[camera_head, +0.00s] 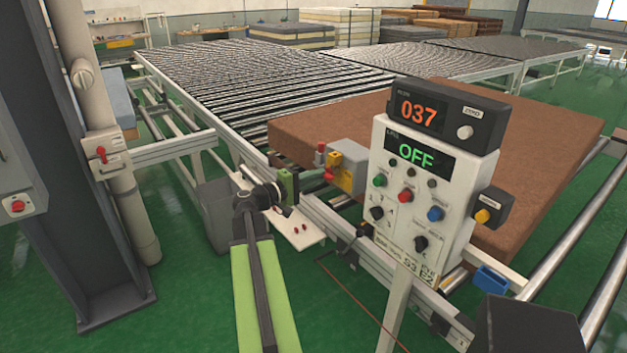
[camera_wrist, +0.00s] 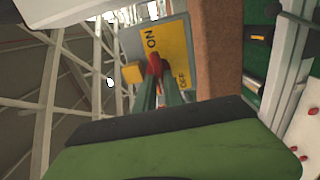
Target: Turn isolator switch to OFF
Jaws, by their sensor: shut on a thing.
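The isolator switch is a grey box with a yellow face (camera_head: 345,172) on the conveyor's side rail, left of the control panel. In the wrist view its yellow plate (camera_wrist: 172,50) shows the words ON and OFF. The switch's red handle (camera_wrist: 154,64) sits between ON and OFF on the plate; its exact angle is hard to read. My gripper (camera_wrist: 158,82) is shut on the red handle, with a green finger on each side. In the head view my gripper (camera_head: 290,186) reaches the switch from the left, and its fingertips are hard to make out.
A control panel (camera_head: 414,185) with a display reading OFF and a unit reading 037 stands right of the switch. A brown mattress (camera_head: 530,140) lies behind it on the rollers. A grey column (camera_head: 70,150) stands at left.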

